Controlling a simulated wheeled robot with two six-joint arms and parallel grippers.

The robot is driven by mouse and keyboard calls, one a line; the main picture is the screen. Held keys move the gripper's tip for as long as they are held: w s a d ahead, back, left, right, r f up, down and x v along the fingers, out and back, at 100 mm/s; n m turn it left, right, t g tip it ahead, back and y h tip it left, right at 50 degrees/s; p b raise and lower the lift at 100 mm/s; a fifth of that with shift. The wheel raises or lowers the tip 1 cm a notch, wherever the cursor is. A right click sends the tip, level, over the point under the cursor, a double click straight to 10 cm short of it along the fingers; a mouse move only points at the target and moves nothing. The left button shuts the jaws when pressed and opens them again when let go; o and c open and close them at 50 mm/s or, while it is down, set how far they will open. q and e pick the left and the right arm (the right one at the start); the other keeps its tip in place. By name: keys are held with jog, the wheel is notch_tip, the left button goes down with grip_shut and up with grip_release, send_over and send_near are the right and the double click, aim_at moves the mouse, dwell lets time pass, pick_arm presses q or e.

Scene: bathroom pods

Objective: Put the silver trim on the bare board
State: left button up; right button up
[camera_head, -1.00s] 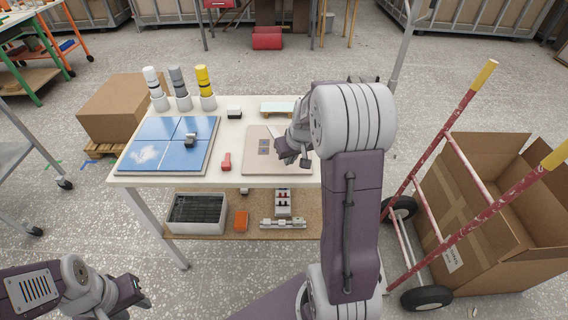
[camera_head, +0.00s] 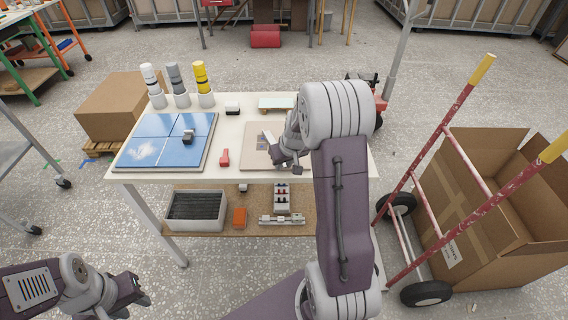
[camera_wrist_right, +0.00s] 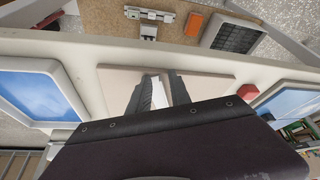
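My right gripper (camera_head: 275,152) is over this board, which also shows in the right wrist view (camera_wrist_right: 112,82). In that wrist view its two dark fingers (camera_wrist_right: 163,88) close around a pale narrow piece, which looks like the silver trim (camera_wrist_right: 157,92). The trim's end (camera_head: 267,136) shows beside the gripper in the head view. I cannot tell whether the trim touches the board. My left gripper (camera_head: 138,291) is low at left, away from the table, apparently open and empty.
A blue tiled panel (camera_head: 150,155) lies left of the board, with a red block (camera_head: 224,157) between them. A hand truck (camera_head: 430,170) and open carton (camera_head: 490,215) stand right of the table.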

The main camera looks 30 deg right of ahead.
jog(key=shift+r, duration=0.1)
jog(key=shift+r+p, duration=0.25)
jog(key=shift+p, duration=0.05)
jog(key=d+p+v, duration=0.1)
jog(key=v, duration=1.1)
jog(key=s+a+f+g, duration=0.1)
jog(key=s+a+f, duration=0.3)
jog(key=s+a, duration=0.3)
jog(key=s+a+f+n+g+y+p, duration=0.1)
jog(key=s+a+f+g, duration=0.1)
jog(key=s+a+f, duration=0.2)
jog(key=s+a, duration=0.3)
jog(key=a, duration=0.2)
jog(key=shift+n, duration=0.3)
jog(key=shift+f, duration=0.1)
